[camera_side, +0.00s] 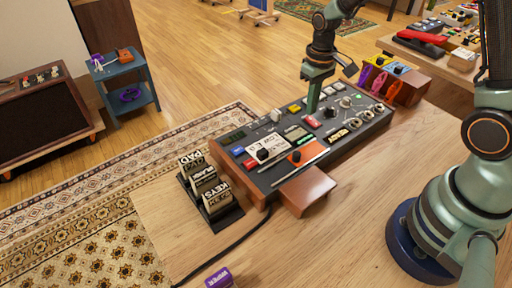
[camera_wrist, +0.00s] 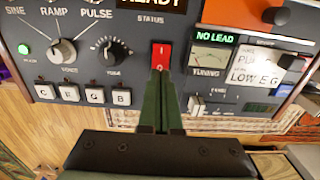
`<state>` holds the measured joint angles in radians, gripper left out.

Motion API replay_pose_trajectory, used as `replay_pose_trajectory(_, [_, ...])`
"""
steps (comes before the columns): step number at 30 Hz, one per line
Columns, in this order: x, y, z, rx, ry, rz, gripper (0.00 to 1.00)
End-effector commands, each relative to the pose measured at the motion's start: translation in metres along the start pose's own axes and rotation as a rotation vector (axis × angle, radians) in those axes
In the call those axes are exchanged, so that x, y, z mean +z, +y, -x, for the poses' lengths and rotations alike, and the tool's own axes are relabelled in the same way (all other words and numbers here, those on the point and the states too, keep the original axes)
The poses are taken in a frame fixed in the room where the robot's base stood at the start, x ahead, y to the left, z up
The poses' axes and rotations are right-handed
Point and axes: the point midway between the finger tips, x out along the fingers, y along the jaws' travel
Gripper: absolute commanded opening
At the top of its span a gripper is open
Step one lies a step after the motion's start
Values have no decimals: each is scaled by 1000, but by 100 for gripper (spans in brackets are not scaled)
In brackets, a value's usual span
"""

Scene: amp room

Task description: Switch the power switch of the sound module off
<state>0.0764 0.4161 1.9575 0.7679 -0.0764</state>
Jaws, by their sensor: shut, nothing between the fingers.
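The sound module (camera_side: 345,132) is a dark panel in a wooden case on the table, full of knobs, keys and small displays. Its red rocker switch (camera_wrist: 161,53), with a white mark on it, sits near the middle of the panel in the wrist view. It also shows as a red patch (camera_side: 313,122) in the side view. My gripper (camera_wrist: 161,76) is shut and empty, with its green fingertips at the lower end of the rocker, hiding that part. I cannot tell whether they touch it. In the side view my gripper (camera_side: 313,110) points down at the panel.
Beside the rocker are a knob (camera_wrist: 114,52) and a NO LEAD display (camera_wrist: 215,37). A green lamp (camera_wrist: 24,49) is lit at left. Labelled blocks (camera_side: 205,182) stand in a dark rack left of the module, and a wooden block (camera_side: 307,188) stands in front.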

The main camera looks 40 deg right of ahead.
Motion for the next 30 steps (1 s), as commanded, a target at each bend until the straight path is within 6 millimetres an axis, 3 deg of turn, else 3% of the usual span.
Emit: replay_pose_trajectory(30, [0, 0, -10, 0, -1, 0, 0])
